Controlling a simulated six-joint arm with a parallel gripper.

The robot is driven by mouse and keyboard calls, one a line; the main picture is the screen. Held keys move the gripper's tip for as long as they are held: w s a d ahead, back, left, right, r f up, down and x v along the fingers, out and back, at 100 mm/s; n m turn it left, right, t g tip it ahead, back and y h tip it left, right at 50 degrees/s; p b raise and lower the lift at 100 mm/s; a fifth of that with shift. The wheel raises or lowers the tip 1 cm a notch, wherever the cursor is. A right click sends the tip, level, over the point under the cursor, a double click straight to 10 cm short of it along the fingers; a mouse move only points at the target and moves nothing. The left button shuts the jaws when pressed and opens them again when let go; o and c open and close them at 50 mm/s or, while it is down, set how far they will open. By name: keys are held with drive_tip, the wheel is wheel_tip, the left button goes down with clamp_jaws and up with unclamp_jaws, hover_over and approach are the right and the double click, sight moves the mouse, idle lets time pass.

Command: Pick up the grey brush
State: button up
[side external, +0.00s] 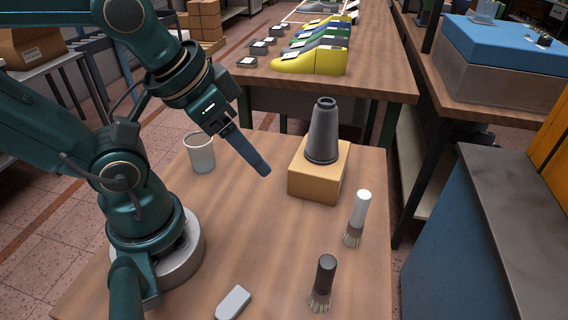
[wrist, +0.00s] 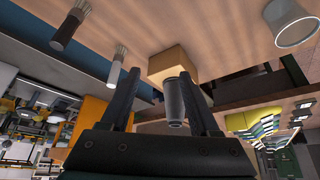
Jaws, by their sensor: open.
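The grey brush (side external: 325,275) has a dark grey handle and pale bristles. It stands bristles down on the wooden table near the front in the side view. In the wrist view the grey brush (wrist: 66,28) is at the upper left, outside the fingers. My gripper (side external: 264,170) is in the air above the table, to the left of the wooden block and well behind the brush. In the wrist view my gripper (wrist: 160,74) has its two fingers spread apart with nothing held between them.
A white-handled brush (side external: 360,213) stands behind the grey one. A grey cone (side external: 323,135) stands on a wooden block (side external: 316,185). A pale cup (side external: 201,155) stands at the left, and a flat grey piece (side external: 233,302) lies in front. The table middle is clear.

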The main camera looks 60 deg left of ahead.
drive_tip(key=w+a+r+m+t, duration=0.1)
drive_tip(key=w+r+m+t, duration=0.2)
drive_tip(key=w+r+t, duration=0.5)
drive_tip(key=m+t+h, duration=0.1)
drive_tip(key=m+h, duration=0.7)
drive_tip(key=h, duration=0.5)
hover_over(365, 190)
wheel_tip(365, 190, down, 10)
drive_tip(key=shift+r, duration=0.25)
wheel_tip(365, 190, down, 7)
drive_tip(key=s+n+y, duration=0.2)
drive_tip(key=n, duration=0.2)
drive_tip(key=shift+a+x, duration=0.2)
drive_tip(key=shift+x, duration=2.05)
